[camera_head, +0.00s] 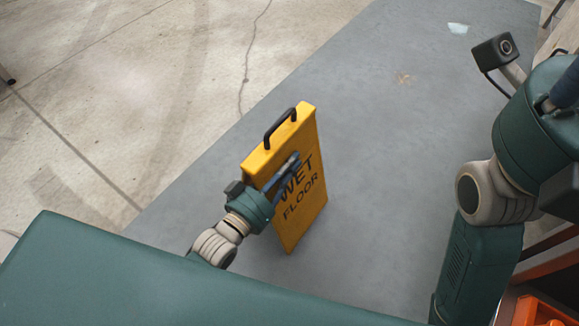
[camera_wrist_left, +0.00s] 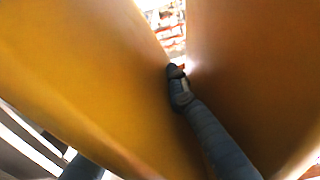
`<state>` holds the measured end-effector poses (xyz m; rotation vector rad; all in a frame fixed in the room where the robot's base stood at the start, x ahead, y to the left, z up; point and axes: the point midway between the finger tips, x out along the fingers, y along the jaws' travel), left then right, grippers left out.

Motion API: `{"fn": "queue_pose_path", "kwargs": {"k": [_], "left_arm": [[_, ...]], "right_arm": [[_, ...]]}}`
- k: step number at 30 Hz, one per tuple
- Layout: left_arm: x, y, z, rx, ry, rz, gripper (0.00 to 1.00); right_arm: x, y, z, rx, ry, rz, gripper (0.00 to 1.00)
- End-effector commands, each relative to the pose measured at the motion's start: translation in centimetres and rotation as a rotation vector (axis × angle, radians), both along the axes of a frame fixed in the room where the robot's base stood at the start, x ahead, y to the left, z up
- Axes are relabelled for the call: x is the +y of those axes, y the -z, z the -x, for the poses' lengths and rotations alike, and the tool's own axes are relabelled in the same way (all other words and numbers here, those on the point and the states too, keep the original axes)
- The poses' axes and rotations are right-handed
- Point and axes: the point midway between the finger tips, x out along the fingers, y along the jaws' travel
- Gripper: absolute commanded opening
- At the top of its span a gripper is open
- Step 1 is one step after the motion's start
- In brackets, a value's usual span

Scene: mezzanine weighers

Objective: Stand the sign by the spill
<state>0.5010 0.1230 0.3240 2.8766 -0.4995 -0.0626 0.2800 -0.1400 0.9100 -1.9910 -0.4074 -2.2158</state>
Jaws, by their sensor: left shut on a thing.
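The yellow sign (camera_head: 307,185), marked WET FLOOR, has a black handle on its top edge and appears upright and slightly tilted in the head view. My left gripper (camera_head: 287,170) is shut on one panel of it, with a finger across the lettered face. In the left wrist view, yellow panels of the sign (camera_wrist_left: 75,75) fill both sides, with a dark finger in the gap between them. A small pale patch (camera_head: 458,28) lies far up on the grey floor; I cannot tell if it is the spill. My right gripper (camera_head: 566,84) is partly seen at the right edge, its jaws unclear.
Cracked pale concrete (camera_head: 120,100) is on the left. Orange items (camera_head: 540,312) stand at the lower right.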

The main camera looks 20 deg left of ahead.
Motion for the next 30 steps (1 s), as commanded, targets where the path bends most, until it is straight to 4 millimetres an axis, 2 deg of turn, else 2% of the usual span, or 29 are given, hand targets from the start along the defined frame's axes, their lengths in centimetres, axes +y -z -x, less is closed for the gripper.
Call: {"fn": "queue_pose_path", "kwargs": {"k": [12, 13, 15, 25, 28, 30], "left_arm": [[0.0, 0.1, -0.1, -0.010, 0.000, 0.002, 0.00], [0.0, 0.3, 0.0, -0.002, 0.001, 0.001, 0.21], [0.0, 0.3, 0.0, -0.002, 0.001, 0.001, 0.34], [0.0, 0.0, 0.0, -0.002, 0.001, 0.001, 0.34], [0.3, 0.0, 0.9, 0.003, 0.001, -0.001, 0.34], [0.7, -0.1, 2.0, 0.004, 0.001, 0.000, 0.34]], "right_arm": [[0.0, -0.1, 0.1, -0.005, 0.001, 0.000, 0.40], [0.0, -0.1, 0.1, -0.006, 0.001, 0.001, 0.40], [0.0, -0.1, 0.1, -0.005, 0.001, 0.000, 0.40], [0.0, -0.2, 0.1, -0.005, 0.000, 0.001, 0.40], [0.0, -0.7, 0.2, -0.009, -0.001, -0.001, 0.40], [-0.1, -0.2, -0.3, 0.019, -0.001, -0.003, 0.40]]}}
